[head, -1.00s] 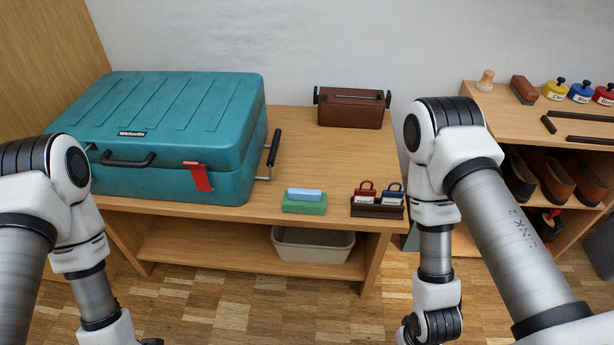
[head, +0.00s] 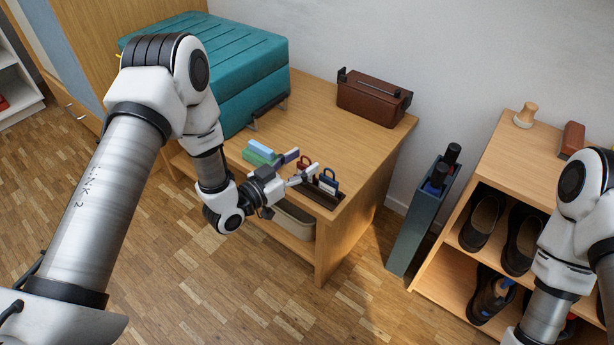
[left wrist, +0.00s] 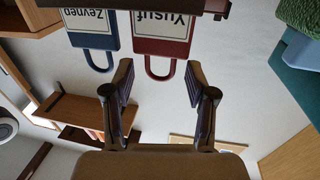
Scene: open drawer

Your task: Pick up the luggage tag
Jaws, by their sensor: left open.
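Two luggage tags stand in a dark brown holder (head: 318,196) near the shelf's front right corner. The red tag reads "Yusuf" upside down in the left wrist view (left wrist: 162,42); the blue tag (head: 328,182) reads "Zeynep" there (left wrist: 93,38). My left gripper (head: 304,163) is open and empty beside the holder, partly covering the red tag in the head view. In the left wrist view my fingers (left wrist: 160,70) are spread on both sides of the red tag's loop, apart from it. My right gripper is out of view.
A green block with a light blue top (head: 259,150) lies left of the tags. A teal suitcase (head: 240,60) stands behind, partly hidden by my left arm. A brown case (head: 372,98) is at the back. A grey stand (head: 418,220) fills the gap before the shoe rack (head: 455,245).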

